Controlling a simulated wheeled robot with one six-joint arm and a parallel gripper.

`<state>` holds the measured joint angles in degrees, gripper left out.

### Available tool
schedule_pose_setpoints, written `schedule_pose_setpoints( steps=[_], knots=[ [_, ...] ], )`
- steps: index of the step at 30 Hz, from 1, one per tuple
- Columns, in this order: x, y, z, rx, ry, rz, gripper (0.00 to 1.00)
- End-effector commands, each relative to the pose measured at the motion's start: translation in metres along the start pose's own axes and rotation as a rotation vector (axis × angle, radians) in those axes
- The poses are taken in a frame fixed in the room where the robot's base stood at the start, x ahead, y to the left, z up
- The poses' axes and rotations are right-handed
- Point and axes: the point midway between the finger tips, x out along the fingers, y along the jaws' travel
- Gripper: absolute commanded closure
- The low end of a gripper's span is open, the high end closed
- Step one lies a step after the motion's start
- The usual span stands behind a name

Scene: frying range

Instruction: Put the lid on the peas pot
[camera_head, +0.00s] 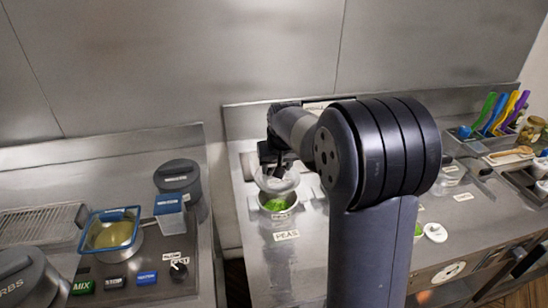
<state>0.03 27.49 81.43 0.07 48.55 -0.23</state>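The peas pot (278,212) is a small metal pot with green peas showing inside, on the counter behind the "PEAS" label (286,235). A pale, see-through round lid (270,184) is above the pot's back part. It looks slightly tilted, and the peas still show in front of it. My gripper (279,171) is at the top of the lid and appears shut on its knob. The dark fingers hide most of the grip. Whether the lid touches the pot's rim is hard to tell.
My arm hides much of the counter right of the pot. A small white lid (435,232) lies at right. Coloured-handled tools (492,113) stand at the far right. At left are a blue-rimmed basket (111,231) and a dark-lidded container (178,178). A gap separates the two counters.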

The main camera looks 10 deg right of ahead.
Motion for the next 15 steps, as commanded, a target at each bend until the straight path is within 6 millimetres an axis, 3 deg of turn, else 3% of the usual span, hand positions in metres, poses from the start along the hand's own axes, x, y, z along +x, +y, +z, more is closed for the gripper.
schedule_pose_setpoints(
  steps=[8, 15],
  knots=[
    [0.009, 0.000, 0.007, 0.004, 0.000, 0.001, 0.72],
    [0.029, 0.000, 0.015, 0.003, -0.001, 0.001, 0.72]
  ],
)
